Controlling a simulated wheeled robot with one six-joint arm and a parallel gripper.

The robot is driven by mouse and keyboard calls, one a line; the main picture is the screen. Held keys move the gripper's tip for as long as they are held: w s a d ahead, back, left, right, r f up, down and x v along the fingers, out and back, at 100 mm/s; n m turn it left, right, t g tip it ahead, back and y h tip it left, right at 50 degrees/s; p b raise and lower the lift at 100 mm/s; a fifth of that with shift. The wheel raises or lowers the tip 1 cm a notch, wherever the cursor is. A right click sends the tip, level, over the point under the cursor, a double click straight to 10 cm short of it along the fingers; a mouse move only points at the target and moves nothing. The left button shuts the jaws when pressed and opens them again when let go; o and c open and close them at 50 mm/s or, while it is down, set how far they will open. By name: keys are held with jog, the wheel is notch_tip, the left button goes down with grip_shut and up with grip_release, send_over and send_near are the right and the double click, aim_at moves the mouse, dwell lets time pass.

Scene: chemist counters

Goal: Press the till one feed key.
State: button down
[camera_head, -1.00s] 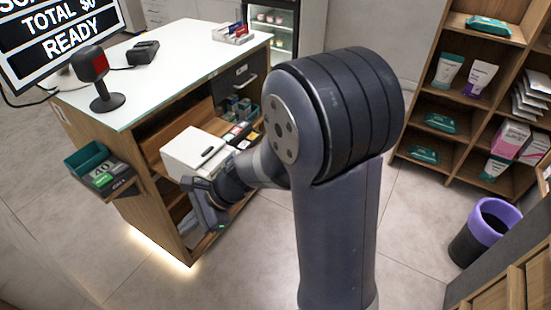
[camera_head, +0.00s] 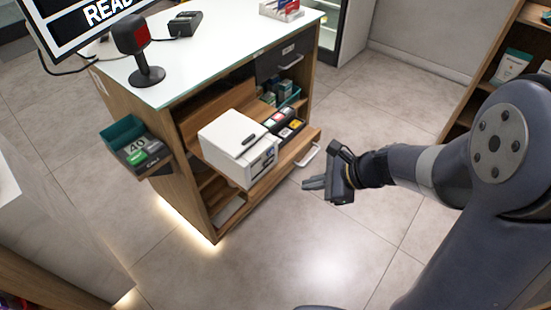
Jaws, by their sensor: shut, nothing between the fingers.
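A white boxy printer (camera_head: 228,133) with a dark slot on top sits on a pulled-out wooden shelf of the counter. Its front faces right and toward me and has small details. The feed key is too small to tell apart there. My gripper (camera_head: 306,184) is to the right of the printer, over the floor past the shelf's edge, and apart from it. It points left toward the counter. Its fingers are shut and empty.
Small coloured boxes (camera_head: 283,123) stand in a tray beside the printer. A scanner (camera_head: 138,50) on a stand and a card terminal (camera_head: 185,24) are on the counter top (camera_head: 215,50). A green bin (camera_head: 125,134) hangs on its left side. The floor at right is open.

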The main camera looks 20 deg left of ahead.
jog(key=shift+a, duration=0.1)
jog(key=shift+w+a+p, duration=0.15)
jog(key=shift+w+a, duration=0.4)
jog(key=shift+a, duration=0.8)
jog(key=shift+w+a+p, duration=0.1)
jog(key=shift+w+a, duration=0.5)
jog(key=shift+a, duration=0.7)
jog(key=shift+w+a+p, duration=0.15)
jog(key=shift+w+a, duration=0.4)
jog(key=shift+a, duration=0.8)
jog(key=shift+w+a, duration=0.15)
jog(key=shift+a, duration=0.2)
jog(key=shift+w+a, duration=0.1)
jog(key=shift+a, duration=0.25)
jog(key=shift+d, duration=0.1)
jog(key=shift+s+d, duration=0.3)
jog(key=shift+d, duration=0.35)
jog(key=shift+d, duration=0.1)
jog(key=shift+s+d+b, duration=0.1)
jog(key=shift+s+d, duration=0.2)
jog(key=shift+d, duration=0.45)
jog(key=shift+s+d+b, duration=0.15)
jog(key=shift+s+d, duration=0.2)
jog(key=shift+d, duration=0.35)
jog(key=shift+s+d+b, duration=0.1)
jog(key=shift+s+d, duration=0.2)
jog(key=shift+d, duration=0.45)
